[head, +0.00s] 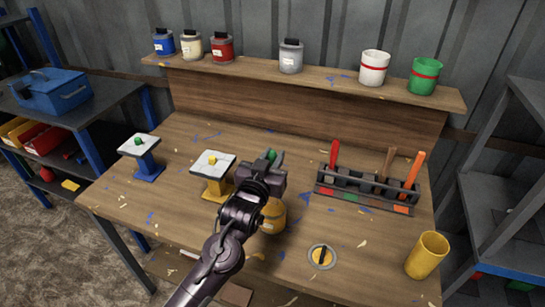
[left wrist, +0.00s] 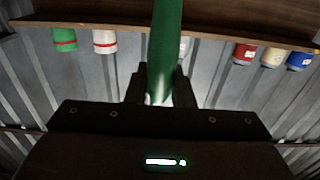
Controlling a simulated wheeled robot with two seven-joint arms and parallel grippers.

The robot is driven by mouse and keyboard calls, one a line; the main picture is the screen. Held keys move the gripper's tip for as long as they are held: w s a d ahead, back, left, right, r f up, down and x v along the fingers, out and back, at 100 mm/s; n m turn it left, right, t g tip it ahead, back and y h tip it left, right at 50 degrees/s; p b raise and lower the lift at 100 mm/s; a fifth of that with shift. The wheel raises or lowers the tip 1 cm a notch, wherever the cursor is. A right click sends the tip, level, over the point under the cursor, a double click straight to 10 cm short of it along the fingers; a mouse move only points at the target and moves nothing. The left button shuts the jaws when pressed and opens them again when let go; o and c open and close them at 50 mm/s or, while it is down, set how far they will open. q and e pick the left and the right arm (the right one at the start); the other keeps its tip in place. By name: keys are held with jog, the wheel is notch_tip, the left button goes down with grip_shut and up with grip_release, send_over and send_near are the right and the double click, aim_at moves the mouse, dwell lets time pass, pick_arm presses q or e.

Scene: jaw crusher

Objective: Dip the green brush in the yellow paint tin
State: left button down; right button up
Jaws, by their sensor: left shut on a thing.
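My left gripper (head: 273,163) is shut on the green brush (head: 270,154), of which only a small green part shows in the head view. In the left wrist view the brush's green handle (left wrist: 166,45) stands between the fingers (left wrist: 158,88). The brush's bristle end is hidden. The yellow paint tin (head: 273,217) stands on the bench just beside my left forearm, partly hidden by it; in the picture the gripper is above it. I cannot tell whether the brush touches the tin. My right gripper is not in view.
A tool rack (head: 365,192) with red, brown and orange handles stands to the right, a yellow cup (head: 427,255) at front right. Two small stands (head: 212,172) are left. Several tins line the shelf (head: 330,78).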

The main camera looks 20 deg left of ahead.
pick_arm(q)
notch_tip(320, 180, up, 5)
jog(key=p, duration=0.4)
jog(key=shift+r+p, duration=0.1)
jog(key=shift+p, duration=0.3)
